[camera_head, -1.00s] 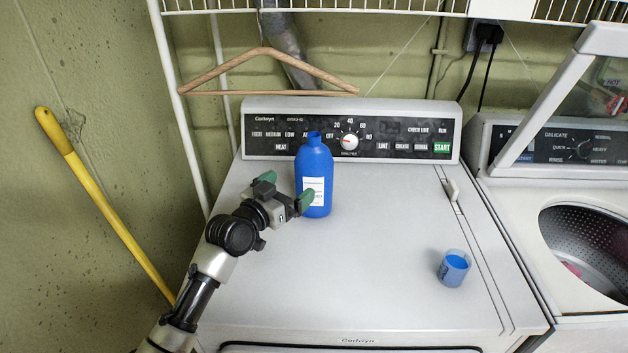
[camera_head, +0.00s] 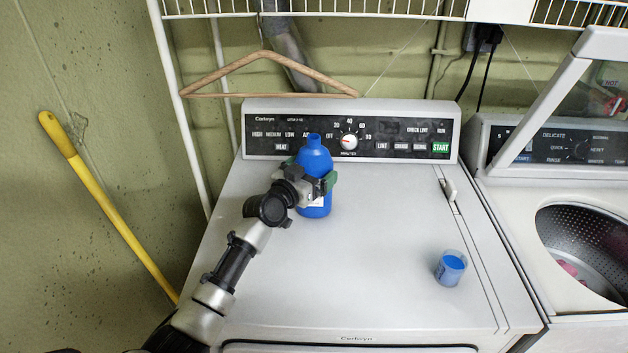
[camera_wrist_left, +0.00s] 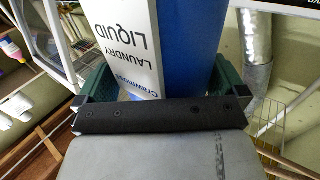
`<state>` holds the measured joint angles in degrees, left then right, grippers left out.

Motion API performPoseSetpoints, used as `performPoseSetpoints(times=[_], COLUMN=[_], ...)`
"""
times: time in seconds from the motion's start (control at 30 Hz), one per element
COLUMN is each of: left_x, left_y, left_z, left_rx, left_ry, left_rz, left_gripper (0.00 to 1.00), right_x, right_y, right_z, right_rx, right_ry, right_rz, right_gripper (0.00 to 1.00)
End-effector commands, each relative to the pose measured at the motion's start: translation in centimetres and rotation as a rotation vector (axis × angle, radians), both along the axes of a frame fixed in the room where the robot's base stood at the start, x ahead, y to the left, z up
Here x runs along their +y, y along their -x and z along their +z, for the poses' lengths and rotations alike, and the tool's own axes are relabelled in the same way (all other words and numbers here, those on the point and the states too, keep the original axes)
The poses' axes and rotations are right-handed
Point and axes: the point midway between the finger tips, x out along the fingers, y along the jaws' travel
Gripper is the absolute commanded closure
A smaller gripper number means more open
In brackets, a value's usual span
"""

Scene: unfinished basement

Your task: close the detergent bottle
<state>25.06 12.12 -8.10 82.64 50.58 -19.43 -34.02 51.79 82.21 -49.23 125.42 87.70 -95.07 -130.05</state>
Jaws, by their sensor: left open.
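The blue detergent bottle (camera_head: 314,160) stands upright on the dryer top in front of its control panel. Its neck (camera_head: 314,140) has no cap on it. My left gripper (camera_head: 318,182) is at the bottle's middle with its green fingers on either side of it, open. In the left wrist view the bottle (camera_wrist_left: 185,50), with its white label, fills the space between the green fingers; whether they touch it I cannot tell. A clear blue cap (camera_head: 451,268) sits on the dryer top at the right, apart from the bottle. My right gripper is not in view.
The white dryer top (camera_head: 350,270) is mostly clear. The control panel (camera_head: 400,130) rises behind the bottle. An open washer (camera_head: 590,250) stands at the right. A wooden hanger (camera_head: 265,75) hangs above the dryer from a wire shelf. A yellow pole (camera_head: 105,205) leans at the left.

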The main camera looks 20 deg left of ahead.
Motion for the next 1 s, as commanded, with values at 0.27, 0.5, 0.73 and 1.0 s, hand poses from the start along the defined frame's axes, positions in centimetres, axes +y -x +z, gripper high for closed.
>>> performPoseSetpoints(times=[0.27,0.5,0.73,1.0], left_x=[-0.28,-0.26,-0.26,-0.25], left_y=[-0.85,-0.83,-0.82,-0.84], left_z=[-0.08,-0.07,-0.08,0.15], left_rx=[0.000,0.000,0.001,-0.003], left_ry=[0.000,0.000,0.000,0.000], left_rz=[0.000,0.000,0.000,0.001], left_gripper=[0.00,0.08,0.43,0.49], right_x=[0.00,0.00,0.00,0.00], right_y=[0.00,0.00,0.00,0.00], right_z=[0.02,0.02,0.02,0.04], right_rx=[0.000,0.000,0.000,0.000], right_ry=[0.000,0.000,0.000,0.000], right_rz=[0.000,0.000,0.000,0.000], right_gripper=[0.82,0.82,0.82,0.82])
